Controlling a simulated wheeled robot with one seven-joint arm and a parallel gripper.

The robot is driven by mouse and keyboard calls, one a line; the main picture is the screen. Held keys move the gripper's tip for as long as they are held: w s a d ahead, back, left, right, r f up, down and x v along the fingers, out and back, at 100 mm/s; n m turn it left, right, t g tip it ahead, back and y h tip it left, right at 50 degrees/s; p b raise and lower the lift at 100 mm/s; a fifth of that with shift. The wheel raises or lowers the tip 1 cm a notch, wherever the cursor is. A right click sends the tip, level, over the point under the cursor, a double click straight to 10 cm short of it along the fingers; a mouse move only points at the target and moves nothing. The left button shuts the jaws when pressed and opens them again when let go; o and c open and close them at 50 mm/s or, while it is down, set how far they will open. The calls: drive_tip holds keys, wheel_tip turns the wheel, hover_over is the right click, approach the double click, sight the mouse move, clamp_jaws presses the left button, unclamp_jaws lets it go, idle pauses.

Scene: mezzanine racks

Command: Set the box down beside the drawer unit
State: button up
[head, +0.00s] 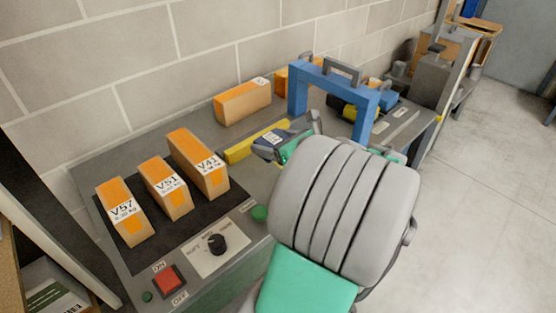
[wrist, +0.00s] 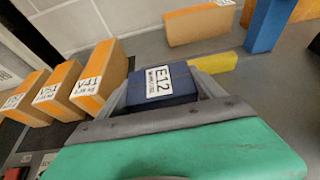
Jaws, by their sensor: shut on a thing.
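The box (wrist: 150,101) is small and dark blue, with a white label reading E12. My gripper (wrist: 165,84) is shut on it, with one grey finger on each side. In the head view the box (head: 276,137) shows only in part, beyond my arm, and my gripper (head: 284,143) is partly hidden by my wrist. The box appears over the grey bench by a yellow bar; I cannot tell whether it touches the surface. I cannot make out a drawer unit in either view.
Another tan box (head: 243,101) is behind the yellow bar (head: 242,148). A blue arch (head: 297,92) spans the bench (head: 150,140). A red switch (head: 168,279) is at the front.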

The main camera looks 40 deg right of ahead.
drive_tip(key=w+d+f, duration=0.1)
drive_tip(key=f, duration=0.1)
drive_tip(key=d+f+b, duration=0.1)
drive_tip(key=d+f, duration=0.1)
drive_tip(key=w+d+f, duration=0.1)
drive_tip(key=f, duration=0.1)
drive_tip(key=shift+w+d, duration=0.2)
drive_tip(key=shift+w, duration=0.1)
drive_tip(key=shift+w+d+f+b, duration=0.15)
drive_tip(key=shift+f+b, duration=0.5)
drive_tip(key=shift+f, duration=0.95)
drive_tip(key=shift+f, duration=0.15)
drive_tip(key=o, duration=1.4)
